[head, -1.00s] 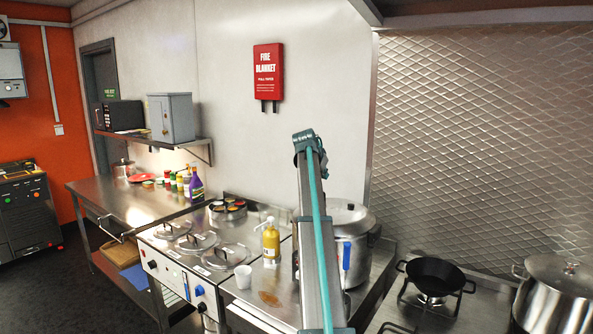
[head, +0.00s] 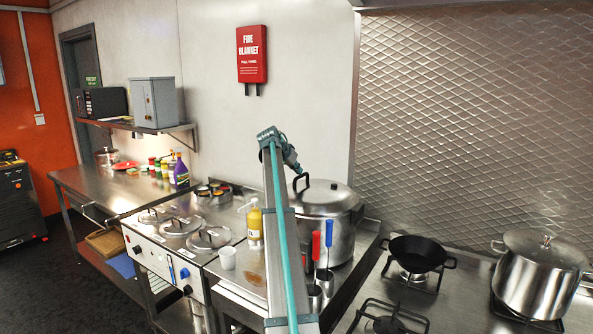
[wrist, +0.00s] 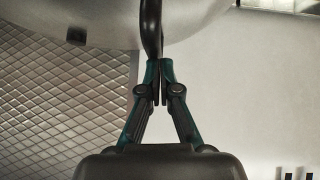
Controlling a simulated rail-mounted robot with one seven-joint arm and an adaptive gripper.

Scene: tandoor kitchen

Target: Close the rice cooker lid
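The rice cooker (head: 335,236) is a large round metal pot on the steel counter, partly hidden by my arm in the head view. Its domed metal lid (head: 330,195) sits over the pot; I cannot tell if it is fully down. The lid's black loop handle (head: 300,183) stands at its left side. My gripper (head: 297,167) is at that handle. In the wrist view the fingertips (wrist: 159,68) are drawn together around the black handle (wrist: 151,25), with the curved lid (wrist: 90,15) behind.
Blue- and red-handled utensils (head: 316,250) stand in metal cups before the cooker. A black wok (head: 417,253) and a lidded steel pot (head: 540,275) stand to the right.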

